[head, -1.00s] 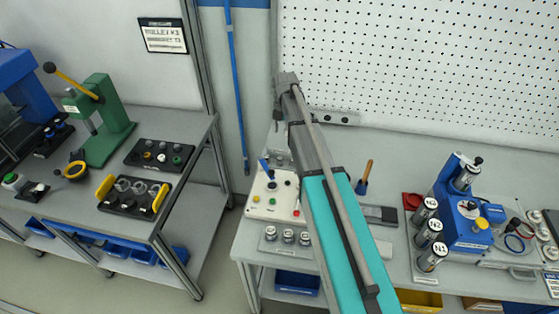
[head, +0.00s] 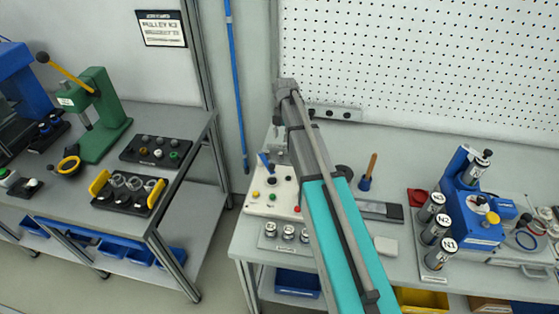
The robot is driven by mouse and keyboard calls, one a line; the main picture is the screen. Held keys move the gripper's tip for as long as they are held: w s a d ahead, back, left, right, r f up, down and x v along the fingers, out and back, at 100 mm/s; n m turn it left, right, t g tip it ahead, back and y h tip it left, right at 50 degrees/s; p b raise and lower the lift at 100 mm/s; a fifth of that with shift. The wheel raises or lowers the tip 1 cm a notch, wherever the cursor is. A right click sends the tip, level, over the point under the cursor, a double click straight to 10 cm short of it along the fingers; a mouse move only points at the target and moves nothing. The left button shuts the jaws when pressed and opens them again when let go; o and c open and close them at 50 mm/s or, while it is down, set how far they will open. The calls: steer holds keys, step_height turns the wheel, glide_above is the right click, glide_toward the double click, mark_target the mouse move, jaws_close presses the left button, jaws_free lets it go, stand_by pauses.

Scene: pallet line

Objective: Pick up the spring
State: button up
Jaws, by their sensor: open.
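No spring can be made out with certainty in the head view. Several small silver round parts (head: 288,232) sit in a grey holder (head: 262,243) at the front left of the right-hand bench; they are too small to tell whether one is a spring. My arm reaches up across the middle of the view. My gripper (head: 278,118) hangs at its far end, above the back of the white control box, apart from the holder. It is small and partly hidden by my own wrist, and nothing shows held in it.
The white control box (head: 262,208) stands behind the holder. To the right are a wooden-handled tool (head: 370,170), a white block (head: 386,246), labelled cylinders (head: 437,228) and a blue fixture (head: 470,225). A left bench (head: 185,190) carries a green press (head: 100,120). A floor gap separates the benches.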

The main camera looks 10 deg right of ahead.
mark_target(280, 153)
steer(key=shift+s+a+f+b, duration=0.15)
steer(key=shift+f+b, duration=1.2)
steer(key=shift+f, duration=0.3)
steer(key=shift+s+a+f+b, duration=0.1)
steer(key=shift+s+f+b, duration=0.1)
steer(key=shift+f+b, duration=1.1)
steer(key=shift+s+a+f+b, duration=0.1)
steer(key=shift+s+f+b, duration=0.05)
steer(key=shift+f+b, duration=1.1)
steer(key=shift+c, duration=0.3)
steer(key=c, duration=0.6)
